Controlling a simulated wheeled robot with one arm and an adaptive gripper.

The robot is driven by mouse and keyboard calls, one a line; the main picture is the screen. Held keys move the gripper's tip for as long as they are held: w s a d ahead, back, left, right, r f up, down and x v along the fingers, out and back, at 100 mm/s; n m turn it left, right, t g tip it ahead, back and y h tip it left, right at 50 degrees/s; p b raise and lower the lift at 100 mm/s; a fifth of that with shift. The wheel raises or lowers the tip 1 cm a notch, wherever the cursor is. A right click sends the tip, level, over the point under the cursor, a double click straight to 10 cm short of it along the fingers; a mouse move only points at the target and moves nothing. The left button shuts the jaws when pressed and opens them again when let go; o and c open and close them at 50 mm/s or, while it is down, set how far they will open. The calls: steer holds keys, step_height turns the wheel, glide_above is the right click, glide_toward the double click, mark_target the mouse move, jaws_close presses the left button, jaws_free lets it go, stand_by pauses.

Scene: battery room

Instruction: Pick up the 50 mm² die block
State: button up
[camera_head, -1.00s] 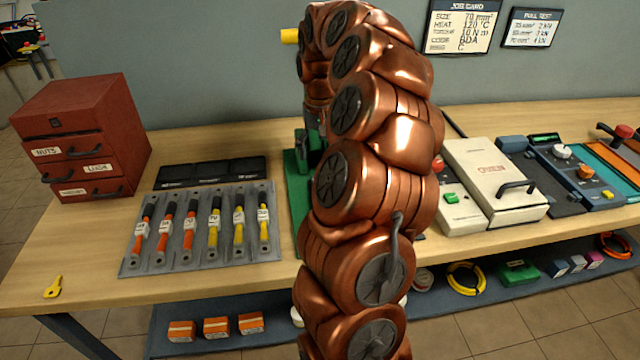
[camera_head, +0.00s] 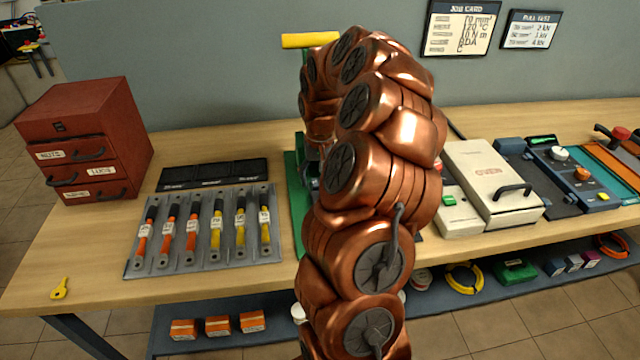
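Several small blocks sit in a row on the lower shelf at the right: a bluish one (camera_head: 554,267), a grey-blue one (camera_head: 574,263) and a purple-pink one (camera_head: 591,259). They may be die blocks, but their markings are too small to read, so I cannot tell which is the 50 mm² one. My copper-coloured arm rises through the middle of the view and bends away over the bench. My gripper is not visible; the far end of the arm is hidden behind its own links.
A green press (camera_head: 294,190) with a yellow handle (camera_head: 310,40) stands partly hidden behind my arm. The bench holds a red drawer cabinet (camera_head: 85,140), a grey cable rack (camera_head: 150,268) and a white oven (camera_head: 490,185). Orange boxes (camera_head: 218,326) and a green case (camera_head: 515,270) sit on the shelf.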

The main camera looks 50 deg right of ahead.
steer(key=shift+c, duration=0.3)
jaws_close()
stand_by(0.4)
